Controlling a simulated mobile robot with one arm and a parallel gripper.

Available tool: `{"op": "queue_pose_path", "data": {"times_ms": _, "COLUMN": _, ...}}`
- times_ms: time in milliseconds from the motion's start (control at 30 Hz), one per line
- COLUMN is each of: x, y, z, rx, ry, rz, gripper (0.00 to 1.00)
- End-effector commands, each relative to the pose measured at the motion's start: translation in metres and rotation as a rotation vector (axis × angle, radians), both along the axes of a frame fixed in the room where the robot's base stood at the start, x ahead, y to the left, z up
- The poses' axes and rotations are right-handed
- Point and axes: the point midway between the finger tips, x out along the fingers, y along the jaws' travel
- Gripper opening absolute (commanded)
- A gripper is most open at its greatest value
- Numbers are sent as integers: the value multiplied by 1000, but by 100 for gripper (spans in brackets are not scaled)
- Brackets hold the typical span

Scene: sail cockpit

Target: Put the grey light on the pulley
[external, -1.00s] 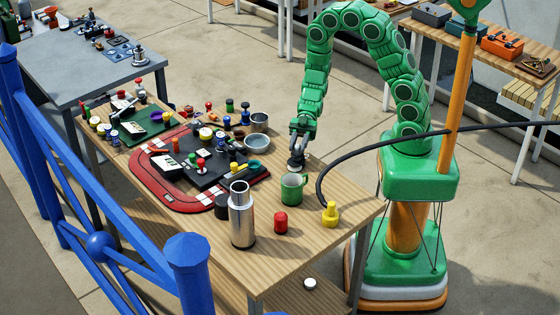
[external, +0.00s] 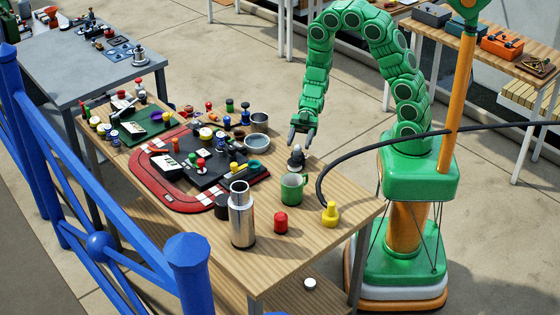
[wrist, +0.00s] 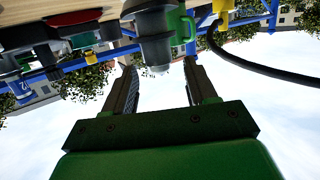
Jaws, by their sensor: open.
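My gripper (external: 301,132) is open and empty just above the light. Its fingers (wrist: 160,85) are spread apart, with the light's tip beyond and between them.
The green mug (external: 293,187), yellow piece (external: 330,214), red piece (external: 281,223) and steel flask (external: 242,214) stand on the near part of the table. A black hose (external: 345,154) arches over its right edge.

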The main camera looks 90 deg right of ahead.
Motion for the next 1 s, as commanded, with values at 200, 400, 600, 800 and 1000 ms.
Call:
{"op": "queue_pose_path", "data": {"times_ms": 200, "x": -5, "y": -24, "z": 5, "rx": -3, "ry": 1, "rz": -2, "gripper": 57}}
{"op": "queue_pose_path", "data": {"times_ms": 400, "x": -9, "y": -45, "z": 9, "rx": -5, "ry": -1, "rz": -1, "gripper": 57}}
{"op": "queue_pose_path", "data": {"times_ms": 600, "x": -14, "y": -65, "z": 15, "rx": -5, "ry": -2, "rz": 0, "gripper": 57}}
{"op": "queue_pose_path", "data": {"times_ms": 800, "x": -18, "y": -83, "z": 20, "rx": -1, "ry": -1, "rz": -1, "gripper": 57}}
{"op": "queue_pose_path", "data": {"times_ms": 1000, "x": -21, "y": -93, "z": 21, "rx": -3, "ry": 1, "rz": 0, "gripper": 57}}
